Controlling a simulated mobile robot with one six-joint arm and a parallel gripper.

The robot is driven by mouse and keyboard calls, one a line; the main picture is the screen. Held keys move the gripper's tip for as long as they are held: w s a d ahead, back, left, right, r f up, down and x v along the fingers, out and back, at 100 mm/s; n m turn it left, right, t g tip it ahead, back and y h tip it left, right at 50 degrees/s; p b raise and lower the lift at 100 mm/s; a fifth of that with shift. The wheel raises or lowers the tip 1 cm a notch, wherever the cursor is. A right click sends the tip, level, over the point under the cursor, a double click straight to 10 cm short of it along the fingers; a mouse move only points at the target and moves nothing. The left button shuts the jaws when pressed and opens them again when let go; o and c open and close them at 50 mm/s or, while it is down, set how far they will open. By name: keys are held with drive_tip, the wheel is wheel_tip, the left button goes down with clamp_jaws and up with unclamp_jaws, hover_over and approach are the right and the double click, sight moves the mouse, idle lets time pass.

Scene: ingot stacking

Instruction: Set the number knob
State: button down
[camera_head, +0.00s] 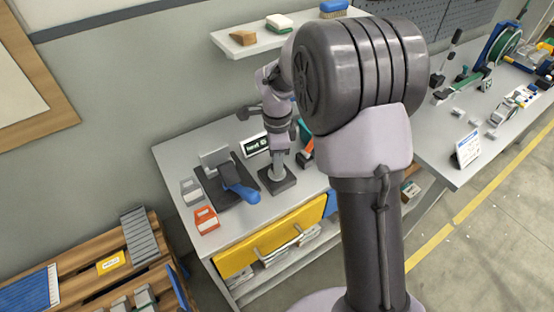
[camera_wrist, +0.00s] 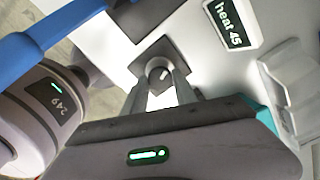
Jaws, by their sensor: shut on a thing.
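The number knob (camera_wrist: 158,70) is a round grey dial with a pale mark, set on a dark square plate (camera_wrist: 150,57). In the wrist view my gripper (camera_wrist: 161,88) has its two fingers down around the knob, shut on it. In the head view my gripper (camera_head: 278,172) points straight down at the dark plate (camera_head: 277,184) on the workbench; the knob itself is hidden there by the fingers. A small black sign (camera_wrist: 228,25) beside the plate reads "heat 45"; it also shows in the head view (camera_head: 255,145).
Left of the plate stands a grey device with a blue handle (camera_head: 240,191), which also crosses the wrist view (camera_wrist: 40,45). A grey block (camera_head: 190,190) and a red-orange block (camera_head: 206,220) lie at the bench's left. A yellow drawer (camera_head: 268,243) is below. A shelf (camera_head: 240,50) hangs behind.

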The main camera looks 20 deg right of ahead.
drive_tip(key=c, duration=1)
unclamp_jaws()
wheel_tip(320, 180, up, 18)
drive_tip(key=p, duration=0.6)
drive_tip(key=shift+f, duration=0.25)
drive_tip(key=s+a+n+t+y+b, duration=0.1)
drive_tip(key=s+a+n+t+b, duration=0.1)
drive_tip(key=s+n, duration=0.5)
drive_tip(key=s+a+n+t+y+b, duration=0.1)
drive_tip(key=s+n, duration=0.7)
drive_tip(key=s, duration=1)
drive_tip(key=a+t+b, duration=0.1)
drive_tip(key=t+b, duration=0.1)
drive_tip(key=shift+r+t, duration=0.2)
drive_tip(key=shift+t, duration=0.2)
